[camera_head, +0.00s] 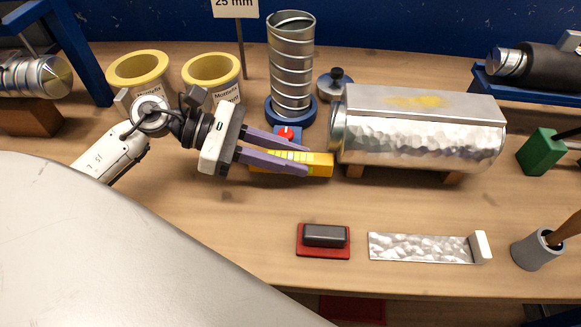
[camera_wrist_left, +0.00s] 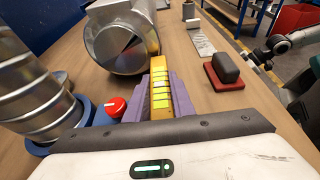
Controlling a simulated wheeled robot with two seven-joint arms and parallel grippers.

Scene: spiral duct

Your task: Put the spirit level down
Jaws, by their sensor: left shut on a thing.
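The spirit level (camera_head: 318,163) is a short yellow bar, lying roughly level. My left gripper (camera_head: 303,157) is shut on it, with one purple finger along each side, and its right end sticks out past the fingertips. The left wrist view also shows the spirit level (camera_wrist_left: 159,88) between the fingers, pointing away toward the metal duct. It is low over the bench, left of the duct's end; I cannot tell whether it touches the wood. My right gripper is not seen in either view.
A metal duct (camera_head: 420,145) lies on wooden blocks to the right. A spiral pipe (camera_head: 291,65) stands in a blue base behind the gripper, by a red knob (camera_head: 287,133). Yellow-rimmed tubs (camera_head: 211,68) stand behind left. A black block on a red pad (camera_head: 323,254) and a metal strip (camera_head: 420,248) lie in front.

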